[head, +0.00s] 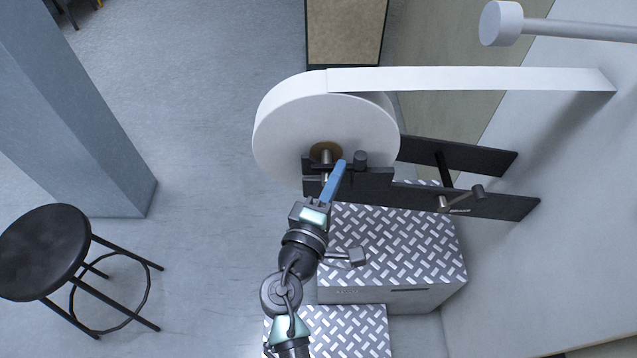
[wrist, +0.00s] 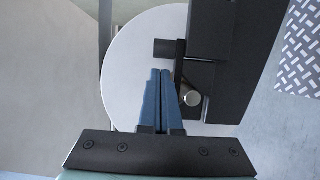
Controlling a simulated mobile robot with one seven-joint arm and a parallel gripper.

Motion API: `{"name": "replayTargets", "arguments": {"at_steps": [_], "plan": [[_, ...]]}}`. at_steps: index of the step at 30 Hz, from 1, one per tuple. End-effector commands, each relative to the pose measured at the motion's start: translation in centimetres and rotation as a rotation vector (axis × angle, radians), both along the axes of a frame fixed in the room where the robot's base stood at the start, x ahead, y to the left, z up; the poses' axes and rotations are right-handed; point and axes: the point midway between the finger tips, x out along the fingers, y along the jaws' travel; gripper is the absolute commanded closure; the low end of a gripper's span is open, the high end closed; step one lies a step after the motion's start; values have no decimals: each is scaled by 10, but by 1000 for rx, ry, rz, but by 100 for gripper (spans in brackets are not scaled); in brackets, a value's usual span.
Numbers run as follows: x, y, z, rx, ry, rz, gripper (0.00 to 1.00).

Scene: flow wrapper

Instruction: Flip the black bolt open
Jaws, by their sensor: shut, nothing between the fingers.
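The black bolt (head: 360,159) is a short dark cylinder at the top edge of the black bracket (head: 362,186), in front of the white film roll (head: 290,118). In the wrist view the bolt (wrist: 166,48) sticks out to the left from the bracket (wrist: 222,70), just beyond my fingertips. My gripper (head: 341,164) has blue fingers, shut and empty, with the tips just left of the bolt in the head view. In the wrist view my gripper (wrist: 160,71) points at the bolt from below. I cannot tell whether they touch.
The roll's metal shaft end (wrist: 192,98) is close to the right of my fingers. A white film strip (head: 470,79) runs from the roll to the machine wall (head: 560,180). Checkered steps (head: 400,240) stand below the bracket. A black stool (head: 45,250) and a pillar (head: 70,120) are left.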

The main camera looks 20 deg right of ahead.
Motion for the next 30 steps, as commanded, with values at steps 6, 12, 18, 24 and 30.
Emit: {"name": "replayTargets", "arguments": {"at_steps": [6, 12, 18, 24, 30], "plan": [[2, -13, 0, 0, 0, 1, 100], [2, -14, 0, 0, -1, 1, 100], [-1, -22, -1, 1, -1, -3, 100], [-12, -59, -1, 1, 0, -5, 100], [-16, -73, 0, 0, -1, 0, 100]]}}
